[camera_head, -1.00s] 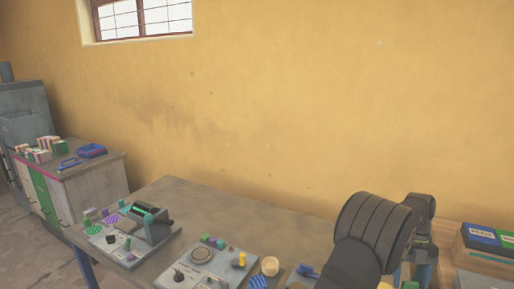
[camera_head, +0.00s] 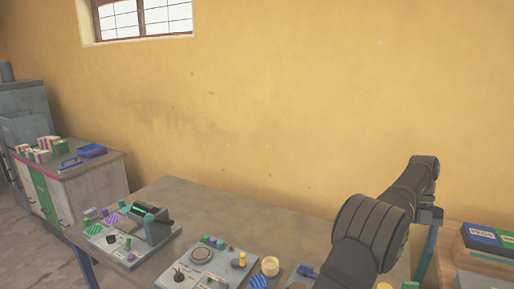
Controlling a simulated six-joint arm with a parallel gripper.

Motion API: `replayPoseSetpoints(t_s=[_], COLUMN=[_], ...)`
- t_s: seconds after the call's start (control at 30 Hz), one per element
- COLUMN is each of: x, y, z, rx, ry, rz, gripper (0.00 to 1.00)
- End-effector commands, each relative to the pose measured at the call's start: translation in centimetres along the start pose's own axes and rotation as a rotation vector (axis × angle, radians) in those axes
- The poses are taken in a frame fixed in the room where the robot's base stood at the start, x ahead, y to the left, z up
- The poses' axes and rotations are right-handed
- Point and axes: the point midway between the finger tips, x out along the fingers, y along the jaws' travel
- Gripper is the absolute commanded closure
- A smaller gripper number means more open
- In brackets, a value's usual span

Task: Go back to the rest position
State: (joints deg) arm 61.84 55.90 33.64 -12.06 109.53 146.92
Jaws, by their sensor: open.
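My arm rises from the bottom right and bends over at its top joint. The end of my gripper (camera_head: 429,216) shows only in part at the right, beyond the thick arm link, above the right part of the workbench. It is open, but its fingertips are not clear. I see nothing held in it.
The grey workbench (camera_head: 265,222) carries a panel with a small press (camera_head: 150,225) at left and a panel with a dial and knobs (camera_head: 205,262) in the middle. Boxes with blue and green tops (camera_head: 482,236) stand at right. A cabinet (camera_head: 85,188) stands at far left. The bench's back middle is clear.

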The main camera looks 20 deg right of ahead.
Motion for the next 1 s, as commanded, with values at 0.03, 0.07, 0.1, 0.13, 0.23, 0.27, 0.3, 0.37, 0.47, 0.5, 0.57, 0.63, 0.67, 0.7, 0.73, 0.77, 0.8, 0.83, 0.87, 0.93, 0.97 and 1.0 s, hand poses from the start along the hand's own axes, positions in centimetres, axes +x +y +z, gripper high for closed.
replayPoseSetpoints(t_s=[0.03, 0.07, 0.1, 0.13, 0.23, 0.27, 0.3, 0.37, 0.47, 0.5, 0.57, 0.63, 0.67, 0.7, 0.73, 0.77, 0.8, 0.83, 0.87, 0.93, 0.97, 1.0], x=[-0.6, -0.9, -1.3, -1.6, -0.5, -0.1, 0.3, 1.1, 2.5, 3.1, 4.2, 5.4, 6.0, 6.8, 7.4, 8.0, 8.8, 9.4, 10.0, 10.7, 10.6, 10.5], y=[0.0, 0.0, 0.0, 0.0, 0.0, 0.0, 0.0, 0.0, 0.0, 0.1, 0.1, 0.1, 0.0, 0.0, 0.0, 0.0, 0.0, 0.0, 0.0, 0.1, 0.1, 0.2], z=[0.1, 0.0, 0.0, 0.0, -0.1, -0.1, -0.1, -0.1, -0.1, -0.1, -0.1, -0.1, -0.1, -0.1, -0.1, -0.1, -0.1, -0.1, -0.1, -0.1, -0.1, -0.1], rx=[0.000, 0.000, 0.001, 0.001, 0.000, 0.000, 0.000, -0.001, 0.000, 0.000, 0.000, 0.000, 0.000, 0.000, 0.000, 0.000, 0.000, -0.001, -0.001, -0.023, -0.053, -0.091], ry=[-0.001, -0.001, -0.002, -0.002, 0.003, 0.003, 0.002, 0.003, 0.002, 0.003, 0.004, 0.004, 0.004, 0.004, 0.003, 0.004, 0.004, 0.005, 0.004, 0.001, 0.001, 0.000], rz=[-0.001, -0.001, -0.002, -0.001, 0.002, 0.002, 0.001, 0.002, 0.001, 0.002, 0.002, 0.003, 0.003, 0.003, 0.002, 0.003, 0.002, 0.003, 0.002, -0.009, -0.023, -0.038], gripper=[0.38, 0.38, 0.38, 0.38, 0.38, 0.38, 0.38, 0.38, 0.38, 0.38, 0.38, 0.38, 0.38, 0.38, 0.38, 0.38, 0.38, 0.38, 0.38, 0.38, 0.38, 0.38])
